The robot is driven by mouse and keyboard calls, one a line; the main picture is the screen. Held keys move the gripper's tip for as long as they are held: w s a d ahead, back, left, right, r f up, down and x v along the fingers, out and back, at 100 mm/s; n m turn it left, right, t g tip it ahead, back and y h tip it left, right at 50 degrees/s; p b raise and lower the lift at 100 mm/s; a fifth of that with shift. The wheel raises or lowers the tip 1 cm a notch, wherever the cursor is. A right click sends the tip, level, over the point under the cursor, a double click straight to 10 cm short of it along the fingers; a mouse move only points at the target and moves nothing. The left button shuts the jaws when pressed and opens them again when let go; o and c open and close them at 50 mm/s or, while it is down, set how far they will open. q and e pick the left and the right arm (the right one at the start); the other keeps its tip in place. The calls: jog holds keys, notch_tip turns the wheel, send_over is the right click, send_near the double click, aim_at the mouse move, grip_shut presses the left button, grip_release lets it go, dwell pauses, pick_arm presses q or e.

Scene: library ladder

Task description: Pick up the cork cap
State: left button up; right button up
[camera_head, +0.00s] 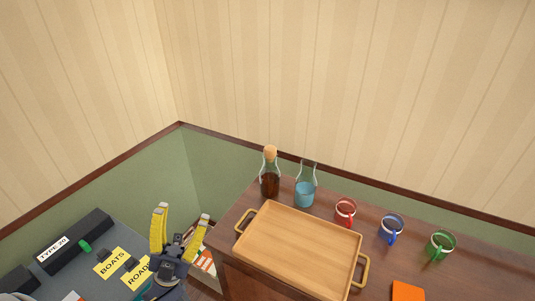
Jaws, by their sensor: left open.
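The cork cap (270,152) is a round tan ball on the neck of a glass bottle (270,180) with dark brown liquid. The bottle stands upright at the back left of the wooden cabinet top. My left gripper (182,217) has yellow fingers spread apart with nothing between them. It is to the lower left of the bottle, near the cabinet's left edge, and apart from the cap. My right gripper is not in view.
An open carafe (305,193) with blue liquid stands right of the bottle. A wooden tray (300,243) with handles lies in front. Red (345,211), blue (391,229) and green (441,245) mugs stand to the right. Labelled dark surfaces (75,240) are at lower left.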

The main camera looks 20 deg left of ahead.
pick_arm(q)
jog(key=w+d+f+n+g+y, duration=0.1)
jog(key=w+d+n+g+y, duration=0.15)
jog(key=w+n+y, duration=0.35)
jog(key=w+d+f+n+g+y, duration=0.1)
jog(key=w+d+n+y, duration=0.3)
jog(key=w, duration=0.5)
jog(key=n+g+y, duration=0.4)
jog(key=g, duration=0.2)
send_near(269, 153)
jog(key=shift+g, duration=0.25)
jog(key=w, duration=0.4)
jog(key=w+a, duration=0.1)
jog(key=w, duration=0.7)
jog(key=shift+w+a+r, duration=0.15)
jog(key=shift+a+r, duration=0.15)
jog(key=c, duration=1)
